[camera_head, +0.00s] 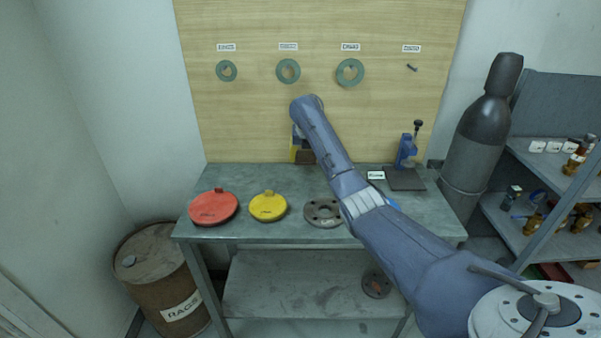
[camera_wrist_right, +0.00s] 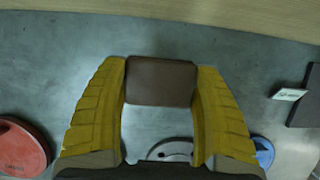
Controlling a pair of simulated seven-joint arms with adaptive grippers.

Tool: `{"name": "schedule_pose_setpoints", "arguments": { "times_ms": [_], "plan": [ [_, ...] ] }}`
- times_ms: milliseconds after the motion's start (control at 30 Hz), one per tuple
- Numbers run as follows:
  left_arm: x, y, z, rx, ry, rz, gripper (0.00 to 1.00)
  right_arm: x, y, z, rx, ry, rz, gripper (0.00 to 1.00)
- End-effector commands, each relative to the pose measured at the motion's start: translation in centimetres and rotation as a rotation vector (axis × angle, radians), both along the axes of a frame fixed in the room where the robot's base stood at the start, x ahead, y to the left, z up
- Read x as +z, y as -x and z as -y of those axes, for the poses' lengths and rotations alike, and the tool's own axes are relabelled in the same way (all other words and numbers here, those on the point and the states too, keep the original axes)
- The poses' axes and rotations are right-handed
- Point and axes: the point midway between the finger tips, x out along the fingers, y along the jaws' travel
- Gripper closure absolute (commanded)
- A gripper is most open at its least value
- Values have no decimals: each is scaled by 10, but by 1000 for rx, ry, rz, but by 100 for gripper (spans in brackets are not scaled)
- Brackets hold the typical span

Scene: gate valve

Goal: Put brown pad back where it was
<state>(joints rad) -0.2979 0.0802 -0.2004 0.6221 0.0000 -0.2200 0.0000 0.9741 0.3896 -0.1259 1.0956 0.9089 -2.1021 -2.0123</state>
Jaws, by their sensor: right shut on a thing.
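The brown pad (camera_wrist_right: 161,81) is a small block with rounded corners, held between the two yellow fingers of my right gripper (camera_wrist_right: 161,95) in the right wrist view. The grey bench top (camera_wrist_right: 60,70) shows behind it. In the head view my right gripper (camera_head: 303,154) is at the back of the bench, in front of the wooden board, and my arm partly hides it. The gap between pad and bench is hard to judge. My left gripper is not in view.
A red disc (camera_head: 213,206), a yellow disc (camera_head: 268,206) and a grey flange (camera_head: 322,212) lie along the bench front. A blue stand (camera_head: 406,153) is at the back right. Green rings hang on the wooden board (camera_head: 240,120). The back left bench is clear.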

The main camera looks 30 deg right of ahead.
Motion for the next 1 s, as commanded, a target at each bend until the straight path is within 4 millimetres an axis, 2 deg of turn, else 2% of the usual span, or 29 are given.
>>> {"name": "schedule_pose_setpoints", "arguments": {
  "times_ms": [100,333,600,1000],
  "plan": [
    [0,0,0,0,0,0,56,-16,0,0,1,0,0,65],
    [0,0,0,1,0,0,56,-29,0,-1,1,0,0,65],
    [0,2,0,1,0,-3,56,-58,0,-1,2,0,0,65],
    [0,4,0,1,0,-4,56,-64,0,-1,2,0,1,65]
  ]
}}
